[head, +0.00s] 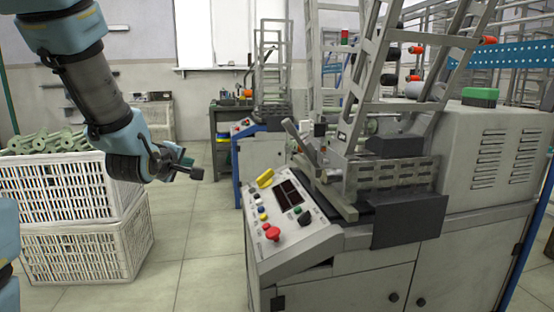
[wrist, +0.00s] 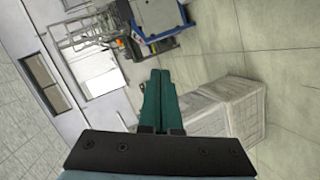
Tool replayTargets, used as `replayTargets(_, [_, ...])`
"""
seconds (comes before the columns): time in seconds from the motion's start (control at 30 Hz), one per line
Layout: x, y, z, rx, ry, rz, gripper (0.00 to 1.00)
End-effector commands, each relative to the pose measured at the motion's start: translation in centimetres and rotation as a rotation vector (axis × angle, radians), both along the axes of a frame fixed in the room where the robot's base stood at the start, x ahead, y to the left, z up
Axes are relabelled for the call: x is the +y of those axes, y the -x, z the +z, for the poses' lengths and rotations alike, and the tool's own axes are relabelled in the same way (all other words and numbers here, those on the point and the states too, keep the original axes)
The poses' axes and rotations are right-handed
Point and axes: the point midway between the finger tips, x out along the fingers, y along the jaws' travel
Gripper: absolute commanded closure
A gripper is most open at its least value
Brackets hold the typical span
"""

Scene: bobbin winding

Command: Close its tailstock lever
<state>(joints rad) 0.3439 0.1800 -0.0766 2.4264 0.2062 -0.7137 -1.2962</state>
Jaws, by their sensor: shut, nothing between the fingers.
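The winding machine (head: 480,150) stands at the right of the head view. A grey bar that looks like the tailstock lever (head: 299,142) rises above its control panel (head: 287,212) and tilts up to the left. Its lower end is hard to make out among the metal parts. My gripper (head: 187,161) is in the air left of the machine, well apart from the lever. In the wrist view its green fingers (wrist: 160,75) are together with nothing between them. The lever cannot be made out in the wrist view.
Stacked white crates (head: 85,245) stand at the left, the upper one holding pale green bobbins (head: 45,140). A tall metal frame (head: 375,80) rises over the machine. Another machine (head: 265,160) stands behind. The floor (head: 195,240) between crates and machine is clear.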

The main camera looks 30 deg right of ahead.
Motion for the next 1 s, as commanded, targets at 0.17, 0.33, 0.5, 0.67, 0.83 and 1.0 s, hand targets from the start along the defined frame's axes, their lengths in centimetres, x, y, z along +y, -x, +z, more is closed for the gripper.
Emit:
replayTargets(0.17, [-4.7, 0.5, -1.8, -0.033, 0.288, -0.058, 1.0])
replayTargets(0.33, [-8.5, 1.9, -2.0, -0.026, 0.573, -0.149, 1.0])
replayTargets(0.5, [-11.5, 4.1, -2.1, 0.015, 0.835, -0.267, 1.0])
replayTargets(0.67, [-13.0, 6.0, -1.9, 0.064, 1.007, -0.362, 1.0])
replayTargets(0.83, [-13.7, 7.0, -1.5, 0.095, 1.094, -0.415, 1.0])
replayTargets(1.0, [-13.7, 7.1, -1.2, 0.1, 1.109, -0.424, 1.0])
